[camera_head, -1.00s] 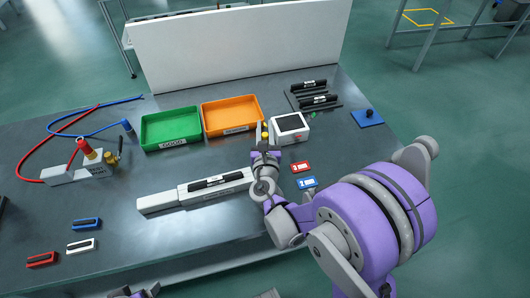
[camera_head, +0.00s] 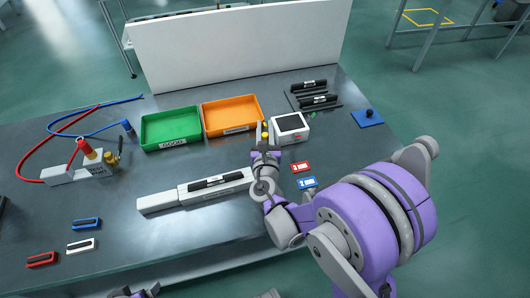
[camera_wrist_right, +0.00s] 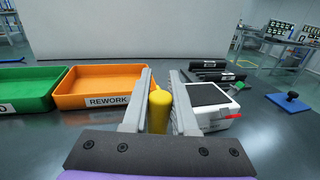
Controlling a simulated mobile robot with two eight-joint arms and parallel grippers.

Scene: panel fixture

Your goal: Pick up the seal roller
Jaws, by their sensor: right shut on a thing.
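The yellow seal roller (camera_wrist_right: 158,110) stands between the two grey fingers of my right gripper (camera_wrist_right: 160,90) in the right wrist view. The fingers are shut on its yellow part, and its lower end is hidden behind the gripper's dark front. In the head view, a little yellow of the roller (camera_head: 264,126) shows at the tip of my right gripper (camera_head: 264,141), just left of the white box. I cannot tell whether the roller touches the table. My left gripper is not in view.
A white box with a dark top (camera_head: 290,126) is close on the right. Orange (camera_head: 232,129) and green (camera_head: 171,146) trays lie left and behind.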

